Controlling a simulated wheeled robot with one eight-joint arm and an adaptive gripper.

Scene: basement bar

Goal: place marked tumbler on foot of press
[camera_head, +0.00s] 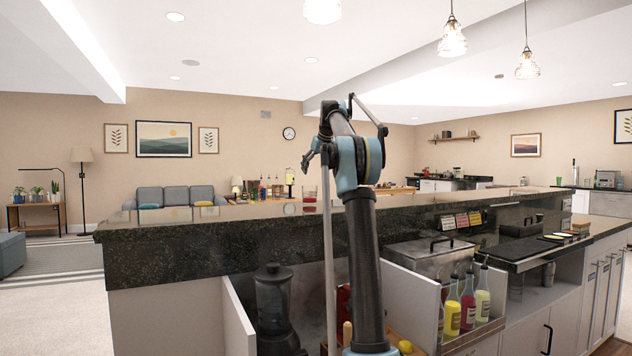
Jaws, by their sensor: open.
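A small clear glass with a reddish tint (309,198) stands on the dark stone bar top, just left of my arm. It may be the marked tumbler, but no mark can be made out. I cannot identify the press or its foot. A red thing (343,300) shows partly behind my arm in the lower work area, too hidden to name. My gripper (307,160) is raised well above the bar top, at the left of my folded arm. It is small in view, open and apart from the glass.
The raised stone bar top (200,237) crosses the view. Below it are a dark blender (273,305), several bottles (468,303), a lidded steel box (432,255) and yellow fruit (405,346). A black mat (530,248) lies at right. The bar top's left stretch is clear.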

